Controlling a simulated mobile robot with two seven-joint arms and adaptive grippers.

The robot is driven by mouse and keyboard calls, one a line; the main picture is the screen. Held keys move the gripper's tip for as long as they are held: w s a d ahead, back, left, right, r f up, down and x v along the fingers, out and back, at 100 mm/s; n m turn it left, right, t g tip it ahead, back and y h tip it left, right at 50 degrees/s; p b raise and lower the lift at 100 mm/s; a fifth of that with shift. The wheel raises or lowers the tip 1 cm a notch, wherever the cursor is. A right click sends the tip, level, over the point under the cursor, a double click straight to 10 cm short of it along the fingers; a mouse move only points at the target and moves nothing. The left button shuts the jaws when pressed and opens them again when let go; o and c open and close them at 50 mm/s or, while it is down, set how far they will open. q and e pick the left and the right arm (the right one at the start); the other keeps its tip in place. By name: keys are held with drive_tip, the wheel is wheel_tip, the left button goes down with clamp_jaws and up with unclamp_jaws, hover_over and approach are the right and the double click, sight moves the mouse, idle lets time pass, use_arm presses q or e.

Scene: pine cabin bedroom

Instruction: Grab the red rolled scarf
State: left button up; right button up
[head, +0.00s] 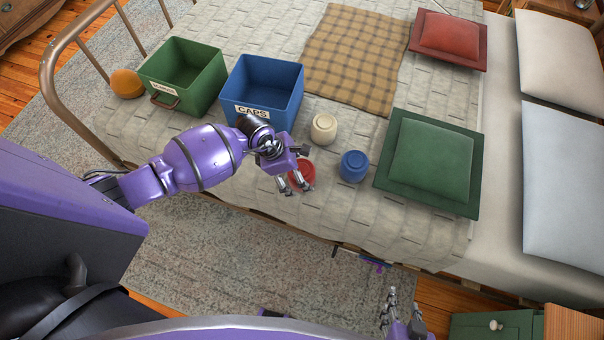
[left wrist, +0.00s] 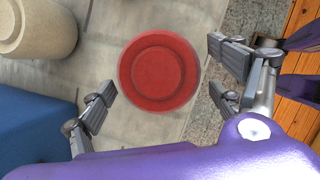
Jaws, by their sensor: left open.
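The red rolled scarf (head: 301,170) lies on the bed near its front edge, partly hidden by my left gripper (head: 297,190) in the head view. In the left wrist view the scarf (left wrist: 158,72) shows as a round red roll. It lies between and beyond the spread fingers of my left gripper (left wrist: 165,88), with gaps on both sides. That gripper is open and empty. My right gripper (head: 404,303) is low in the head view, off the bed's front side, its fingers apart with nothing between them.
A cream roll (head: 324,128) and a blue roll (head: 354,166) lie close to the scarf. A blue bin (head: 262,82) labelled CAPS and a green bin (head: 183,75) stand behind my left arm. A green cushion (head: 432,155) lies at right, an orange ball (head: 126,83) at far left.

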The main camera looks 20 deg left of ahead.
use_arm(q)
drive_tip(key=shift+x, duration=1.5)
drive_tip(key=c, duration=1.3)
